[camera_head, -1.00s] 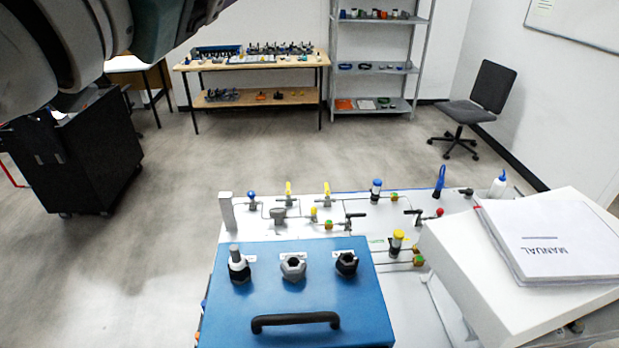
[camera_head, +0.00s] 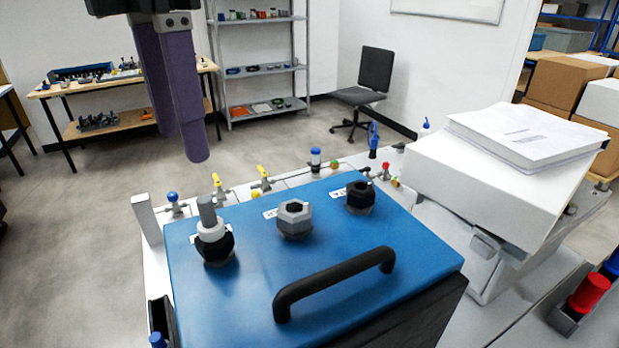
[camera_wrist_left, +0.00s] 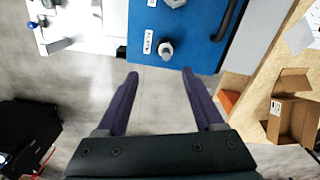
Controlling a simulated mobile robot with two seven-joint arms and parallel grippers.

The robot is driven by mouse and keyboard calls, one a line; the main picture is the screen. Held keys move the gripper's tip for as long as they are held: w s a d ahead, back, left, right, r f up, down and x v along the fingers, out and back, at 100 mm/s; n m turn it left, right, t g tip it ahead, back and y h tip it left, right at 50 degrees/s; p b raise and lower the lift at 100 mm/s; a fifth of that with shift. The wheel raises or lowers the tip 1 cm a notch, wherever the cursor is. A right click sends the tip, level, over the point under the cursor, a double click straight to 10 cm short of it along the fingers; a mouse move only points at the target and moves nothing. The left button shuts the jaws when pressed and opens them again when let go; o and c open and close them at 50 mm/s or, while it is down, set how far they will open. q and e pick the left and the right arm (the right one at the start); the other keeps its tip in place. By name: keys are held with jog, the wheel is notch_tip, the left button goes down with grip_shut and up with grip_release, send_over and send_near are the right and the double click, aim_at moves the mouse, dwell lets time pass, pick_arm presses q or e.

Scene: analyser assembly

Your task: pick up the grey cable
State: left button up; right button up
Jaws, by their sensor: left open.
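I cannot make out a loose grey cable for certain. A grey upright stub (camera_head: 207,211) with a light collar stands in the left black socket of the blue panel (camera_head: 330,240). A grey hexagonal fitting (camera_head: 294,217) is in the middle, and a black one (camera_head: 360,196) is at the right. My left gripper (camera_head: 181,146) is open and empty, its purple fingers pointing down, above and behind the panel in the head view. In the left wrist view the open fingers (camera_wrist_left: 160,78) have bare floor between them, and a grey fitting (camera_wrist_left: 165,48) on the blue panel lies beyond the tips.
A black handle (camera_head: 335,283) rises from the panel's front. Valves with blue and yellow knobs stand behind it. A white box (camera_head: 480,190) with a manual (camera_head: 530,135) on top is to the right. A workbench (camera_head: 60,90), shelves (camera_head: 265,70) and a chair (camera_head: 370,80) are at the back.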

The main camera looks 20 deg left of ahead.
aim_at(205, 198)
pick_arm(q)
notch_tip(205, 198, down, 3)
jog(key=shift+d+f+p, duration=0.15)
jog(key=shift+f+p, duration=0.05)
jog(key=shift+p, duration=0.35)
jog(key=f+p, duration=0.1)
jog(key=f, duration=0.1)
jog(key=d+f+p, duration=0.1)
jog(key=f, duration=0.1)
jog(key=shift+s+f, duration=0.1)
jog(key=shift+f, duration=0.05)
jog(key=shift+f+p, duration=0.3)
jog(key=shift+f, duration=0.3)
grip_shut()
